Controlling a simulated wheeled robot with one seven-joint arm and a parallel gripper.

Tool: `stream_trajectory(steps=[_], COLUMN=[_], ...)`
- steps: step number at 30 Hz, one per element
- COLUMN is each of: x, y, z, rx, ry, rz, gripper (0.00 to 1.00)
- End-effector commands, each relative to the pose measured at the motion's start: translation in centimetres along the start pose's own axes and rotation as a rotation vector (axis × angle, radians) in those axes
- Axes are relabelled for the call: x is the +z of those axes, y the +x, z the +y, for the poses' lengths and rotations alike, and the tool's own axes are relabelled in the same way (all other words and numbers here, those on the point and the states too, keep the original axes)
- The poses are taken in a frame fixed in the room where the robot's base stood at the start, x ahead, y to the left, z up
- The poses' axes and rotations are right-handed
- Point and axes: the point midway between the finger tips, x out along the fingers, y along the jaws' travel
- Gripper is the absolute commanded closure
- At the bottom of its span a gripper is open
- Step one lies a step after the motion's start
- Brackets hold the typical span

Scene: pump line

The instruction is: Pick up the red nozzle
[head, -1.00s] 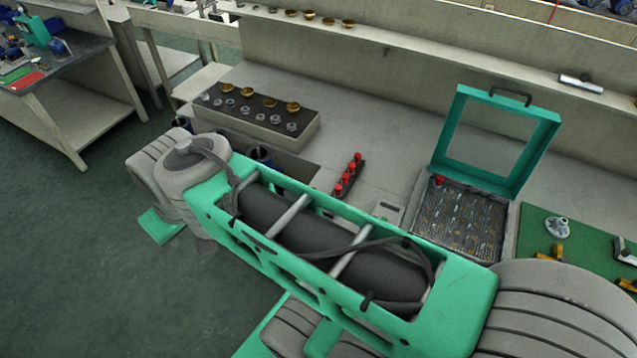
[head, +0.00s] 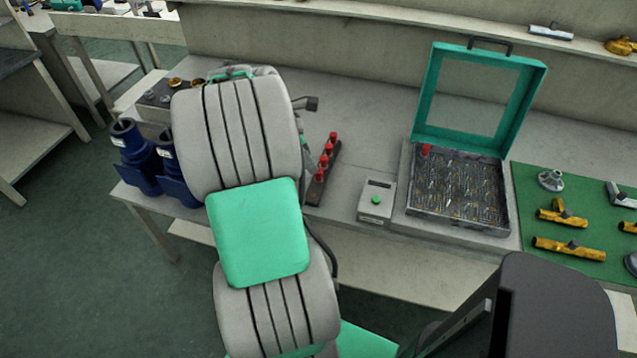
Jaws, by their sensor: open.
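Several red nozzles (head: 325,160) stand in a row on a narrow dark rack (head: 314,193) on the bench, just right of my arm. Another small red piece (head: 426,150) sits at the back left corner of the open case, and I cannot tell whether it is a nozzle too. My arm rises in front of the bench, its upper end close to the left side of the rack. My gripper does not show; the arm's upper links hide that area.
An open green-lidded case (head: 461,214) stands right of a small box with a green button (head: 376,201). A green mat (head: 527,201) with brass and grey fittings lies further right. Blue cylindrical parts (head: 138,150) stand left of my arm. Bare bench top lies behind the rack.

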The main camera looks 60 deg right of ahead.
Motion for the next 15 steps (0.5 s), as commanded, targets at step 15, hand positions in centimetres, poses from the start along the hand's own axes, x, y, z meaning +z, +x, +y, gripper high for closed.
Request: stream_trajectory(steps=[15], x=[0.3], y=[7.2], z=[0.0], rx=[0.001], ry=[-0.005], rz=[0.001], gripper=[0.54])
